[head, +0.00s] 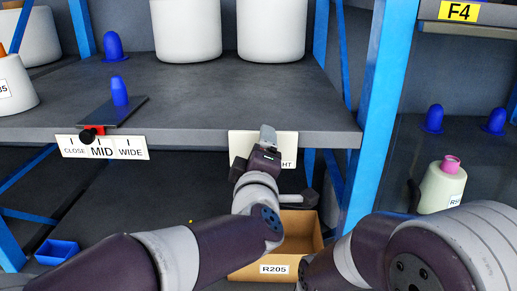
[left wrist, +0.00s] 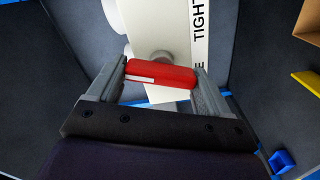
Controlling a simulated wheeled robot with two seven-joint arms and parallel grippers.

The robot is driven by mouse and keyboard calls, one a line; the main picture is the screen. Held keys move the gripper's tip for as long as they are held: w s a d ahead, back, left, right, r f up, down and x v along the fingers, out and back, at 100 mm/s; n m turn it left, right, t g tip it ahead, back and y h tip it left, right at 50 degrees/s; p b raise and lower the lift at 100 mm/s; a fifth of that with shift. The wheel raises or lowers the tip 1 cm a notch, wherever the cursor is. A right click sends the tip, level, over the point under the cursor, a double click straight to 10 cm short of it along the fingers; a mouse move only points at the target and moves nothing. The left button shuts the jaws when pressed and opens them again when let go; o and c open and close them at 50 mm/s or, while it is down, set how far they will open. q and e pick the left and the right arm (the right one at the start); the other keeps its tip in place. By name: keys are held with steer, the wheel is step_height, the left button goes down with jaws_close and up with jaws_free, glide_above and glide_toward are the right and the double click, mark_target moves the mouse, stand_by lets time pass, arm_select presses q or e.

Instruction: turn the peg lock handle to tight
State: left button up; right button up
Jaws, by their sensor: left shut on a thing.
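The red peg lock handle (left wrist: 165,74) sits on a round grey pivot on a cream plate (left wrist: 160,30) in the left wrist view. A white label (left wrist: 201,22) beside it reads TIGHT, with a lone E visible lower down. My left gripper (left wrist: 160,68) is shut on the handle, one finger at each end. The handle lies nearly crosswise in the picture, tilted slightly down to the right. In the head view my left gripper (head: 266,142) is at the plate (head: 240,143) on the shelf's front edge and hides the handle.
A red slider with a CLOSE-MID-WIDE label (head: 103,148) is on the shelf edge to the left. A cardboard box R205 (head: 303,240) stands below the plate. A blue post (head: 377,100) rises to the right. White bobbins (head: 186,30) stand on the shelf.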

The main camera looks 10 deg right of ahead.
arm_select(q)
steer(key=m+p, duration=0.3)
steer(key=m, duration=0.3)
steer(key=shift+d+r, duration=0.15)
steer(key=m+p, duration=0.1)
steer(key=m, duration=0.2)
steer(key=shift+s+d+m+p, duration=0.1)
steer(key=shift+m+p, duration=0.35)
steer(key=shift+m, duration=0.25)
steer(key=shift+f, duration=0.25)
steer(key=o, duration=1)
steer(key=shift+c, duration=0.2)
steer(key=b+v, duration=0.5)
steer(key=v, duration=0.7)
steer(key=shift+s+r, duration=0.15)
steer(key=shift+s, duration=0.15)
